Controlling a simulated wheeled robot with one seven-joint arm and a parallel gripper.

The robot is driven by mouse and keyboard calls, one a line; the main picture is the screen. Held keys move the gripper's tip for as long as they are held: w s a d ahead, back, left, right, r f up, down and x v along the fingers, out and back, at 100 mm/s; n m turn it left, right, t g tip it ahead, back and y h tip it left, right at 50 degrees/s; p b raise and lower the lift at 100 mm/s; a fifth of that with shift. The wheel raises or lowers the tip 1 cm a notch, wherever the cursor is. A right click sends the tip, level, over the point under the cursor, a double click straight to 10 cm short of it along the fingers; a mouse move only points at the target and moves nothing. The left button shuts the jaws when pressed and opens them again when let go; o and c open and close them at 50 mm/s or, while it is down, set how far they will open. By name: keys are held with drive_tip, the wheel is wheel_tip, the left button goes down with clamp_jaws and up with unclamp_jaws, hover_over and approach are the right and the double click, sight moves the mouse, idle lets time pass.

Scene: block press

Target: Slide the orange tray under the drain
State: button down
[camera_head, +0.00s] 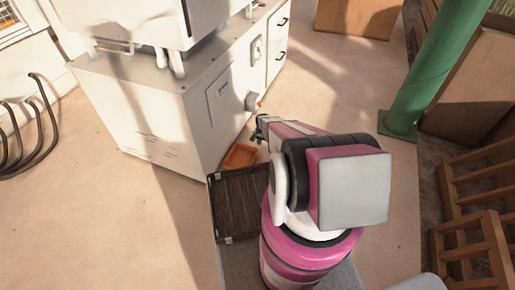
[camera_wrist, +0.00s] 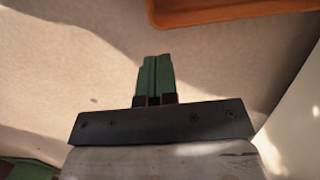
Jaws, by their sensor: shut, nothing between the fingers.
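The orange tray (camera_head: 240,156) lies on the floor against the foot of the white cabinet in the head view. Its near edge also shows along the top of the wrist view (camera_wrist: 235,12). The drain appears to be the short white spout (camera_head: 252,101) with an orange tip, low on the cabinet's right side, beyond the tray. My gripper (camera_head: 257,137) is just right of the tray in the head view. In the wrist view its green fingers (camera_wrist: 155,58) are together and empty, with a visible gap of floor between them and the tray.
The white cabinet (camera_head: 160,115) stands left of the tray. A dark slatted panel or crate (camera_head: 238,205) is close in front of it. A green post (camera_head: 425,75) and wooden racks (camera_head: 470,225) stand to the right. Floor is clear right of the cabinet.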

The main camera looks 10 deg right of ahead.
hover_over(253, 155)
drive_tip(key=s+a, duration=0.1)
drive_tip(key=s, duration=0.4)
drive_tip(key=shift+s+f, duration=0.2)
drive_tip(key=shift+f, duration=0.75)
drive_tip(key=shift+w+d, duration=0.1)
drive_tip(key=shift+w, duration=0.1)
drive_tip(key=w+d, duration=0.7)
drive_tip(key=w, duration=0.2)
drive_tip(key=w+d, duration=0.7)
drive_tip(key=w, duration=0.3)
drive_tip(key=w+d, duration=0.7)
drive_tip(key=w, duration=0.3)
drive_tip(key=shift+d+f, duration=0.15)
drive_tip(key=shift+f, duration=0.15)
drive_tip(key=shift+w+d, duration=0.25)
drive_tip(key=shift+w, duration=0.05)
drive_tip(key=shift+r, duration=0.15)
drive_tip(key=shift+s+r, duration=0.1)
drive_tip(key=shift+r, duration=0.6)
